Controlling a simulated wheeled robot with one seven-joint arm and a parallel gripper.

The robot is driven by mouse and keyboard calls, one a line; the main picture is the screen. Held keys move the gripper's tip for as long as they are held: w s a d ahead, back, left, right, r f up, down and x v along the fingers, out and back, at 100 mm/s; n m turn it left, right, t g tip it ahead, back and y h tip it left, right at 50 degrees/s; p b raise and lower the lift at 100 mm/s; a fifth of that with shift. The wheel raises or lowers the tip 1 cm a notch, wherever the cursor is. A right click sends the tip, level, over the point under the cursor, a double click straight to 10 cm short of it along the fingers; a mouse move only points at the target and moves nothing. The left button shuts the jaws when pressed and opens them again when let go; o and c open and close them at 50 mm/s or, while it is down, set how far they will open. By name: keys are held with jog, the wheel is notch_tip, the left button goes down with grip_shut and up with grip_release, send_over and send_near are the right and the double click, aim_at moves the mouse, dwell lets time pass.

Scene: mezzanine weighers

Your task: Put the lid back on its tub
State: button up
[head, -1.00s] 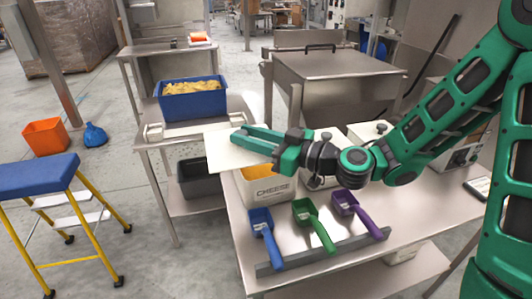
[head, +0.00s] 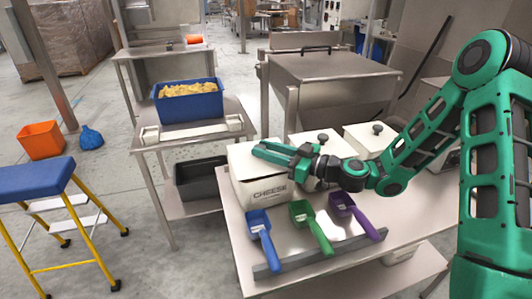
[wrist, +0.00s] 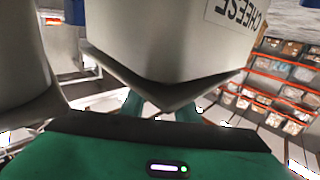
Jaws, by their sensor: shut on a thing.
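The white tub (head: 262,190) marked CHEESE stands at the left end of the steel table. I cannot tell whether the lid is fully seated.
Blue (head: 262,235), green (head: 312,228) and purple (head: 355,215) scoops lie in front of the tub, by a grey rail. A blue crate (head: 188,105) of yellow pieces is on a bench at left.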

jog(key=shift+f, duration=0.4)
jog(key=o, duration=1.1)
jog(key=shift+f, duration=0.1)
jog(key=v, duration=0.7)
jog(key=shift+s+d, duration=0.1)
jog(key=shift+d, duration=0.15)
